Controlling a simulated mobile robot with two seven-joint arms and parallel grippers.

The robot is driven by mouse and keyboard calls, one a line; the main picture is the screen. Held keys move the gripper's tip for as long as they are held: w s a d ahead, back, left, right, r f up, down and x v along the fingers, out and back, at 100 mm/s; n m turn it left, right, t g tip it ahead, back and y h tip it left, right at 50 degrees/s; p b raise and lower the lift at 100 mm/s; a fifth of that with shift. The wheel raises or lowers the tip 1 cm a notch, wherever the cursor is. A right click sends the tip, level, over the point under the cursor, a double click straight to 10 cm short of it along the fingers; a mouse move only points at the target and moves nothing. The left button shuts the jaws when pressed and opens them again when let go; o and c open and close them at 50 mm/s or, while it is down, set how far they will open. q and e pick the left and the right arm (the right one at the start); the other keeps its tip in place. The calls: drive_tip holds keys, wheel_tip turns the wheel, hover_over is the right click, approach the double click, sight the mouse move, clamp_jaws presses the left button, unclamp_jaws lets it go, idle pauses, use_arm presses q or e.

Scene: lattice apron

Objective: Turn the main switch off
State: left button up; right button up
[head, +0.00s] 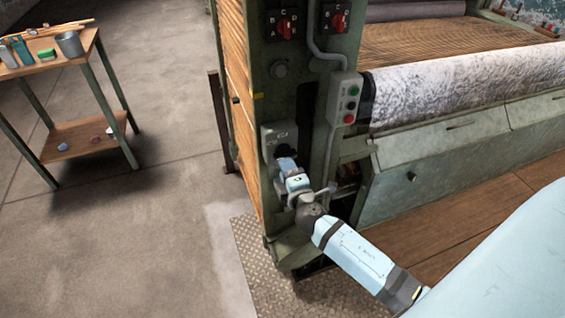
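A grey switch box (271,133) with a small dark label is fixed low on the green machine post. A dark part, perhaps its knob, shows just below the label, largely hidden behind my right gripper. My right gripper (286,161) is right in front of the lower part of this box, its arm coming in from the lower right. Its fingers overlap the dark part in the picture. I cannot tell whether they touch it or are closed on it. The switch's position cannot be read. My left gripper is not in view.
Two red rotary knobs (285,27) (339,22) sit higher on the post. A grey button box (345,98) with green and red buttons hangs beside a conduit. A fleecy roller (470,85) lies right. A wooden table (92,40) stands left; the floor between is clear.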

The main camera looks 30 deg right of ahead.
use_arm(q)
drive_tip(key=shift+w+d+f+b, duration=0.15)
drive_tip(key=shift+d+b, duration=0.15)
drive_tip(key=shift+b, duration=0.4)
use_arm(e)
drive_tip(key=v, duration=0.9)
drive_tip(key=shift+s, duration=0.25)
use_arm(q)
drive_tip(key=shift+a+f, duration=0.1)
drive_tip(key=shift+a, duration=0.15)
use_arm(e)
drive_tip(key=shift+a, duration=0.15)
drive_tip(key=s+a+f+m+g+y, duration=0.7)
drive_tip(key=s+a+f+m, duration=0.5)
drive_tip(key=s+a+m, duration=0.1)
use_arm(q)
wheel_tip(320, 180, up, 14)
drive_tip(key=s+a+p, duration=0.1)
drive_tip(key=p, duration=1.6)
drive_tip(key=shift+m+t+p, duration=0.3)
use_arm(e)
wheel_tip(320, 180, up, 15)
drive_tip(key=d, duration=0.1)
drive_tip(key=shift+s+f+n, duration=0.25)
drive_tip(key=shift+s+n, duration=0.05)
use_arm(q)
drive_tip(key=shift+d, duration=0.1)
use_arm(e)
drive_tip(key=shift+d, duration=0.15)
